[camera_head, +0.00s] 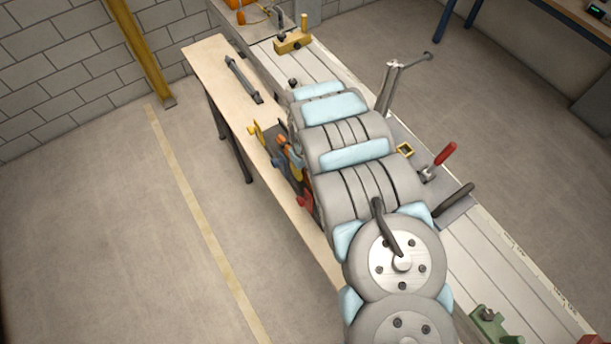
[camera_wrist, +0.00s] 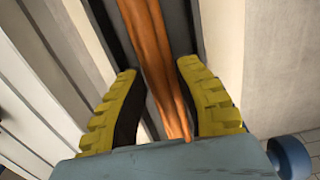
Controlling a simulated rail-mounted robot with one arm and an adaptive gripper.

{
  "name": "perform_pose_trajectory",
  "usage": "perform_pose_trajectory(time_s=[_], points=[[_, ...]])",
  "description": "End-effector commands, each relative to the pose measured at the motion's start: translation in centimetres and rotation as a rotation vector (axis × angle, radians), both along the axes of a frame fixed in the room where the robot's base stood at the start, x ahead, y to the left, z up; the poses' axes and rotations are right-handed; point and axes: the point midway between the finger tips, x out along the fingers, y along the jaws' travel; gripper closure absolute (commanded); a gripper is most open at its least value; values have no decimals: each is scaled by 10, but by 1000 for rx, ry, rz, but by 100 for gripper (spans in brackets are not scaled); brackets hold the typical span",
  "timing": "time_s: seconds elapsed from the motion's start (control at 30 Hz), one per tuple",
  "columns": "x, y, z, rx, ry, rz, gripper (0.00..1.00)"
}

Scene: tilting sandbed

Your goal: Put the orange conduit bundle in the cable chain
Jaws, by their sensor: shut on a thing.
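The orange conduit bundle (camera_wrist: 158,50) runs lengthwise between the yellow ridged fingers of my gripper (camera_wrist: 160,75) in the wrist view. My gripper is shut on it, with one finger on each side. Beyond the fingertips the bundle runs along a dark-walled channel (camera_wrist: 181,22) between a white slatted surface and a pale strip. I cannot tell for sure whether this channel is the cable chain, or how deep the bundle sits in it. In the head view my arm hides the bundle.
A wooden bench (camera_head: 208,62) holding a dark rod (camera_head: 243,78) runs beside the white slatted bed (camera_head: 515,262). A red-handled clamp (camera_head: 445,154) and a green clamp (camera_head: 492,325) stand on the bed's right side. The floor (camera_head: 95,240) at left is clear.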

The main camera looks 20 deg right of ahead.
Motion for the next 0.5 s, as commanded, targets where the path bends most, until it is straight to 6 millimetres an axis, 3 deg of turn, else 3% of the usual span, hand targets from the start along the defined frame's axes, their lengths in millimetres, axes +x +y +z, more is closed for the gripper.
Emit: perform_pose_trajectory(time_s=[0.5], points=[[0, 1, -37, 1, 0, 0, 100]])
